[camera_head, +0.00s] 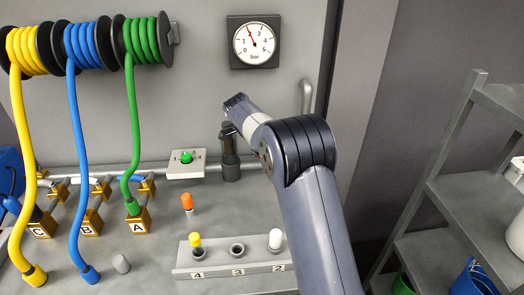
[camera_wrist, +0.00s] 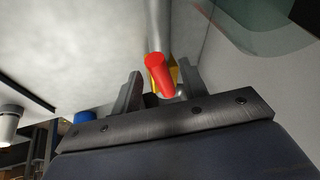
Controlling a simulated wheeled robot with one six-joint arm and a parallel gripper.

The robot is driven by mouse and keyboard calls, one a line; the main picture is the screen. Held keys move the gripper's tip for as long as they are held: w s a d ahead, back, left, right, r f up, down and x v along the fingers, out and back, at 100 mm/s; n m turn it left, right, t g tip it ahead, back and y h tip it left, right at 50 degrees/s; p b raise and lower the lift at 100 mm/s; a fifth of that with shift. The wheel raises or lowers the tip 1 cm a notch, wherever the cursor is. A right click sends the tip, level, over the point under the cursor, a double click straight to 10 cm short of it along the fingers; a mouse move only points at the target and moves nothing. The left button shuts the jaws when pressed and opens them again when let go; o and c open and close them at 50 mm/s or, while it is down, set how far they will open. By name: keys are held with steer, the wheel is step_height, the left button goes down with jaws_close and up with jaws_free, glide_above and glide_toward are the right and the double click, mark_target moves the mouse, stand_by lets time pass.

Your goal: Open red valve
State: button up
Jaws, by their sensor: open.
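The red valve handle (camera_wrist: 161,78) shows in the wrist view as a short red grip at the end of a grey pipe (camera_wrist: 157,28). Some yellow metal shows just behind it. My gripper (camera_wrist: 158,70) is open, with one dark finger on each side of the red handle in this view. I cannot tell how deep the handle sits between the fingers or whether they touch it. In the head view I do not see the red handle, and my arm blocks part of the panel. The fingers are not clear there.
The head view shows a pressure gauge (camera_head: 254,43), yellow (camera_head: 27,50), blue (camera_head: 86,45) and green (camera_head: 142,40) hose reels, an orange-topped peg (camera_head: 187,202), and a numbered peg block (camera_head: 226,270). A grey shelf (camera_head: 443,180) stands at right.

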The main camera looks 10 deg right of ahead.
steer(key=shift+r, duration=0.1)
steer(key=v, duration=1)
steer(key=shift+r+b, duration=0.25)
steer(key=shift+b, duration=0.2)
steer(key=shift+s+a, duration=0.1)
steer(key=shift+a, duration=0.05)
